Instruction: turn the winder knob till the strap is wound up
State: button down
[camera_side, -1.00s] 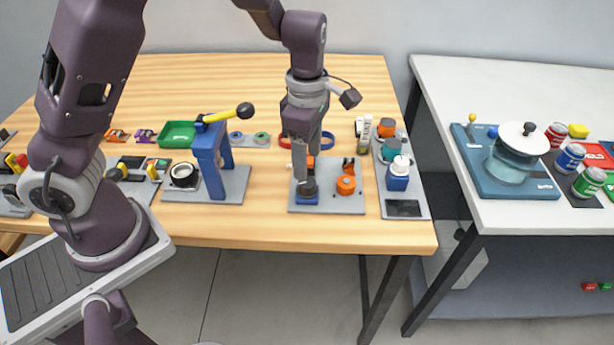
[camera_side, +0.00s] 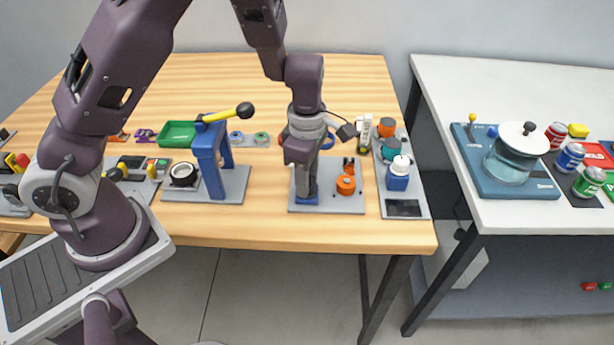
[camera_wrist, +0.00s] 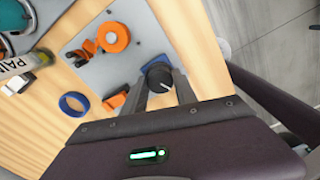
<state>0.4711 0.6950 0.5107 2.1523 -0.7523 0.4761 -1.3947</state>
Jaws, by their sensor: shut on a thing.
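The winder knob (camera_wrist: 160,80) is black and round with a pale mark line, seen from above in the wrist view. My gripper (camera_wrist: 163,88) has a finger on each side of it and is shut on it. In the side view my gripper (camera_side: 306,192) points down over the blue winder block (camera_side: 307,200), and its fingers hide the knob. The block stands on a grey plate (camera_side: 335,203). An orange round part (camera_side: 345,185) with an orange bracket (camera_side: 348,166) behind it sits on the same plate. I cannot make out the strap clearly.
A blue press frame (camera_side: 209,160) with a yellow black-tipped lever stands to the left. A plate with a blue white-capped bottle (camera_side: 398,174) stands close on the right. A blue ring (camera_wrist: 74,104) lies on the wood beside the plate. The table's front edge is near.

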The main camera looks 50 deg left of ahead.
jog(key=shift+m, duration=0.3)
jog(key=m, duration=1.1)
jog(key=shift+m, duration=0.4)
jog(key=m, duration=1.1)
jog(key=shift+m, duration=0.3)
jog(key=c, duration=1)
grip_release()
jog(key=shift+o, duration=0.2)
